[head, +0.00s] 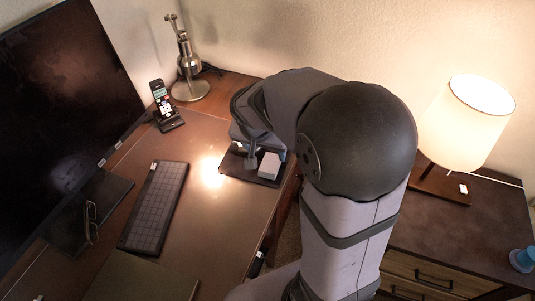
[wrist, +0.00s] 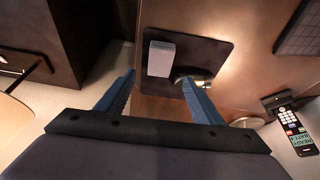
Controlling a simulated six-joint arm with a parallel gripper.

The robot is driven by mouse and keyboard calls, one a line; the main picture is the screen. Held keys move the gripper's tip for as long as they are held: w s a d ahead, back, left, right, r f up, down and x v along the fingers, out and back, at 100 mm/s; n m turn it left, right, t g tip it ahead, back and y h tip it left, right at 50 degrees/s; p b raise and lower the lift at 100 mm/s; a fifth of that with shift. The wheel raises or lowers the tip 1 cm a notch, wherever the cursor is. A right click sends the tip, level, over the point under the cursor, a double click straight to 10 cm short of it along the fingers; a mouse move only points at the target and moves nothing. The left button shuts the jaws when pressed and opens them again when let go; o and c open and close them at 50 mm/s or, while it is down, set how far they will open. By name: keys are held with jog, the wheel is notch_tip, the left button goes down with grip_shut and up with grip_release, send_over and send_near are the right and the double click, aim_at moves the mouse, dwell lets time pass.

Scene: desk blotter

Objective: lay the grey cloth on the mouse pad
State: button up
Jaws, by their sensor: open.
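The mouse pad (head: 235,166) is a dark, flat square near the right edge of the desk. It also shows in the wrist view (wrist: 212,50). A light grey, block-like piece (head: 269,166), which I take for the folded grey cloth, lies on the pad. In the wrist view the cloth (wrist: 160,58) is at the pad's left part, just beyond and between my fingertips. My gripper (wrist: 158,77) is open with nothing held. In the head view my gripper (head: 266,156) is over the pad, partly hidden by my arm. A dark rounded object (wrist: 196,73) beside the right finger is partly hidden.
A keyboard (head: 155,207) lies left of the pad, with bare desk between. A phone in a stand (head: 163,105) and a metal lamp (head: 189,80) are at the back. A lit table lamp (head: 465,120) stands on a cabinet at the right, across a gap.

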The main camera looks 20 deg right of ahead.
jog(key=shift+v, duration=0.75)
jog(key=s+a+f+n+g+y, duration=0.1)
jog(key=s+a+f+n, duration=0.2)
jog(key=s, duration=0.5)
jog(key=s+a+f+n+g+y, duration=0.2)
jog(key=s+n, duration=0.3)
jog(key=s, duration=0.3)
jog(key=shift+a+f+g, duration=0.3)
jog(key=shift+a+f, duration=0.1)
jog(key=shift+f, duration=0.45)
jog(key=shift+w, duration=0.1)
notch_tip(320, 180, up, 9)
jog(key=p, duration=0.8)
jog(key=shift+f, duration=0.25)
